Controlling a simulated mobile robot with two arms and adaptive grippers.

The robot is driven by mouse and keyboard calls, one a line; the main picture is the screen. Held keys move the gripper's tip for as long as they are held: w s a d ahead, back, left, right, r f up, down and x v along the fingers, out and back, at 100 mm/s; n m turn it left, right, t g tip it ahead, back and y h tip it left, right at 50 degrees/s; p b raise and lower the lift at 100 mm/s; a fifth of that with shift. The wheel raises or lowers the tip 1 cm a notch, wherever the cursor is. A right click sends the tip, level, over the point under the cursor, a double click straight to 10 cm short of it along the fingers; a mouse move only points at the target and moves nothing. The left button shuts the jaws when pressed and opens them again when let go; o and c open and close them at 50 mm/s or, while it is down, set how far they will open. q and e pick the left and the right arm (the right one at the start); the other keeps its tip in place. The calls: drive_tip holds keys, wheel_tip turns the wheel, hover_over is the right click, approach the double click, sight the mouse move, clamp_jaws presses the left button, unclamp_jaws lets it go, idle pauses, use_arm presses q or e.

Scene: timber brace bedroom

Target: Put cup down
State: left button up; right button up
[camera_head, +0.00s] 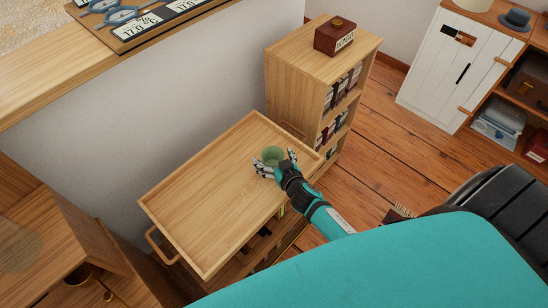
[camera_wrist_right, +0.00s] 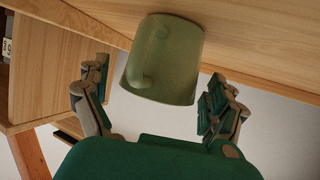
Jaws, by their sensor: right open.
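A green cup (camera_head: 273,156) stands on the light wooden tray top of a cart (camera_head: 205,195), near its right end. In the right wrist view the cup (camera_wrist_right: 165,60) shows with its handle facing the camera and its base against the wood. My right gripper (camera_head: 274,172) is open, with its fingers around the cup's near side. In the wrist view its fingertips (camera_wrist_right: 157,88) stand to either side of the cup with gaps between. My left gripper is not in view.
A wooden shelf unit (camera_head: 310,60) with a brown box (camera_head: 335,36) on top stands behind the cart. The cart top has raised rims and is otherwise clear. A white cabinet (camera_head: 460,65) stands at the back right. A black chair (camera_head: 500,205) is at the right.

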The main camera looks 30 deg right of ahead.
drive_tip(key=shift+s+r, duration=0.15)
drive_tip(key=shift+r, duration=0.15)
drive_tip(key=p+v, duration=0.1)
drive_tip(key=v, duration=1)
drive_tip(key=shift+s, duration=0.3)
